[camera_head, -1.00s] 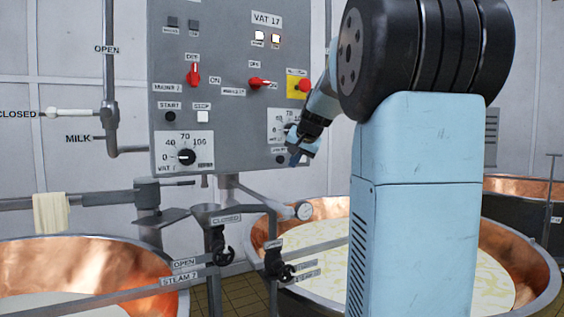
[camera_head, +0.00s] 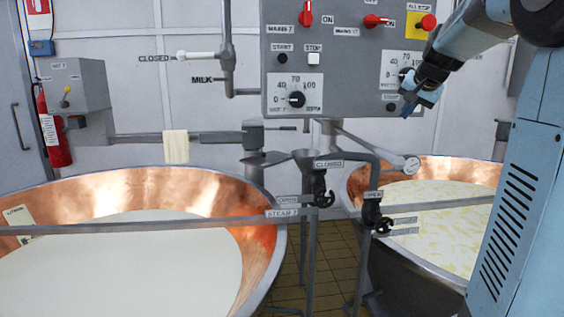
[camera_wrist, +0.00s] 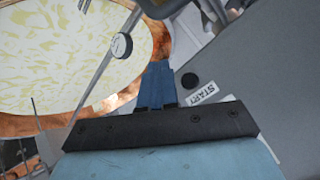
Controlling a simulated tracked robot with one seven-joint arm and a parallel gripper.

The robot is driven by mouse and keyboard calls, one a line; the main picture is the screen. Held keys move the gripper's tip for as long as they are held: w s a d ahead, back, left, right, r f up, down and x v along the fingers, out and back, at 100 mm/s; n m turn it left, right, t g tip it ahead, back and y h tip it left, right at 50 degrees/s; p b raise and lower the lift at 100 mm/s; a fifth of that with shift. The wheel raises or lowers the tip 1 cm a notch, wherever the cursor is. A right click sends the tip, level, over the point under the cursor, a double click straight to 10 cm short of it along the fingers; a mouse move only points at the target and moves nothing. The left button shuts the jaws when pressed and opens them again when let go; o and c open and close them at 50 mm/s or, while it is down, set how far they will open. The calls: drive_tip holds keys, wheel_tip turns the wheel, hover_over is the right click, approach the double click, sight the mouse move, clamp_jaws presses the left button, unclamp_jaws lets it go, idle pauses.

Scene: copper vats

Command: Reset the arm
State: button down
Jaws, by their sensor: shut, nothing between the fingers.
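My gripper (camera_head: 409,108) is at the right in the head view, in front of the lower right part of the grey control panel (camera_head: 345,75). In the wrist view its blue fingers (camera_wrist: 158,82) are together with nothing between them. A black START button (camera_wrist: 189,80) shows just right of the fingertips there, with its label beside it. I cannot tell whether the fingers touch the panel. My arm comes in from the upper right of the head view.
A copper vat of white liquid (camera_head: 120,265) fills the lower left. Another copper vat with yellowish curds (camera_head: 440,215) stands right, below my gripper. Pipes and black valves (camera_head: 320,190) stand between them. A gauge (camera_wrist: 121,46) shows near the fingers. A red extinguisher (camera_head: 55,140) hangs far left.

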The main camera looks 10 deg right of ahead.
drive_tip(key=s+a+f+n+g, duration=0.1)
drive_tip(key=s+a+f+n, duration=0.15)
drive_tip(key=s+a, duration=0.5)
drive_tip(key=s+a+f+n+g, duration=0.15)
drive_tip(key=s+a+f, duration=0.25)
drive_tip(key=s+a, duration=0.4)
drive_tip(key=s+a+f+n, duration=0.2)
drive_tip(key=s+f, duration=0.3)
drive_tip(key=s, duration=0.2)
drive_tip(key=s+a+f+n, duration=0.1)
drive_tip(key=s+f, duration=0.4)
drive_tip(key=s, duration=0.3)
drive_tip(key=shift+s+a+n+g, duration=0.25)
drive_tip(key=shift+a+n+g, duration=0.1)
drive_tip(key=shift+a+n, duration=0.05)
drive_tip(key=c, duration=1.8)
unclamp_jaws()
